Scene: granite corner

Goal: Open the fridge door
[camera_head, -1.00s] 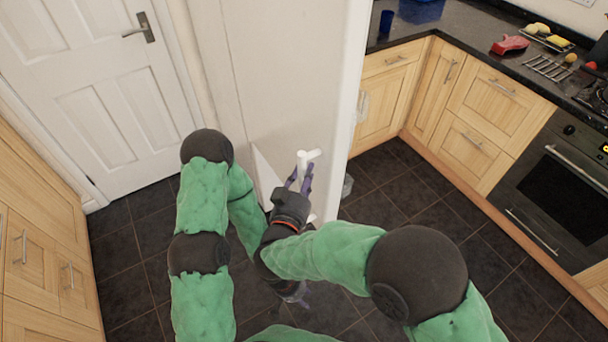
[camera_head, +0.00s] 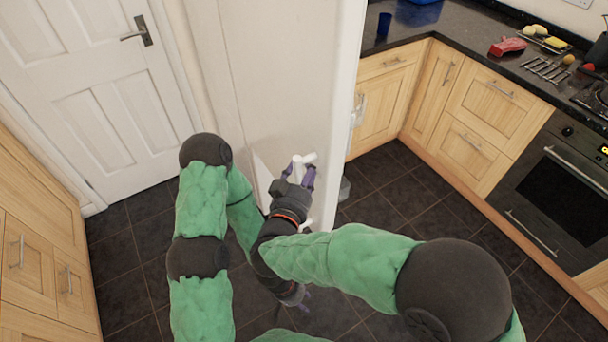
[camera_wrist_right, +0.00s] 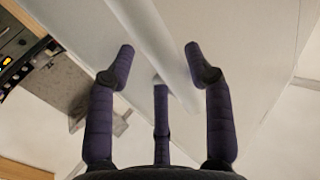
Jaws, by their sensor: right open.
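The tall white fridge (camera_head: 285,80) stands in the middle of the head view, its right edge beside the wooden cupboards. A white bar handle (camera_head: 304,159) shows at the tips of my right gripper (camera_head: 302,174). In the right wrist view, the white handle (camera_wrist_right: 150,40) runs diagonally between the open, purple fingers of my right gripper (camera_wrist_right: 160,65); the fingers are not closed on it. Whether they touch it is unclear.
A white panelled door (camera_head: 90,90) stands at the left and wooden drawers (camera_head: 40,260) at the lower left. Wooden cupboards (camera_head: 385,100) and an oven (camera_head: 560,195) line the right. Dark tiled floor (camera_head: 400,200) is clear between the fridge and oven.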

